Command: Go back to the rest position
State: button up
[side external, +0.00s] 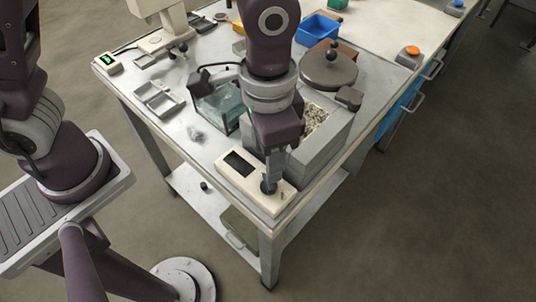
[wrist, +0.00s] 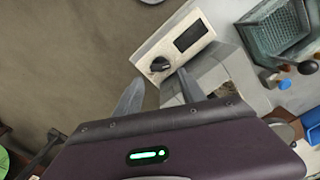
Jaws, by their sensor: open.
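My gripper (side external: 270,182) is over the front corner of the table, above the cream control box (side external: 274,205). The box has a dark display (side external: 240,163) and a black knob. In the wrist view, my gripper's two fingers (wrist: 160,80) are spread apart with nothing between them. The control box (wrist: 168,43) lies beyond the fingertips there, with its black knob (wrist: 159,64) just past them. I cannot tell whether a finger touches the knob. The grey furnace block (side external: 333,143) stands behind the control box, its open top showing pale granular filling.
A round grey lid (side external: 325,73) with a black knob lies behind the furnace. A glass tank (side external: 225,106) stands left of the furnace, near a small grey tray (side external: 160,99). A blue bin (side external: 318,30) is at the back. Open floor lies right of the table.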

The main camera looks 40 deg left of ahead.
jog(key=s+a+r+n+t+h, duration=0.1)
jog(key=s+a+r+n+t, duration=0.25)
jog(key=a+r, duration=1)
jog(key=s+a+n+t+y, duration=0.1)
jog(key=s+a+n+t, duration=0.1)
jog(key=s+a, duration=0.3)
jog(key=shift+s+a+r, duration=0.4)
jog(key=shift+s, duration=0.15)
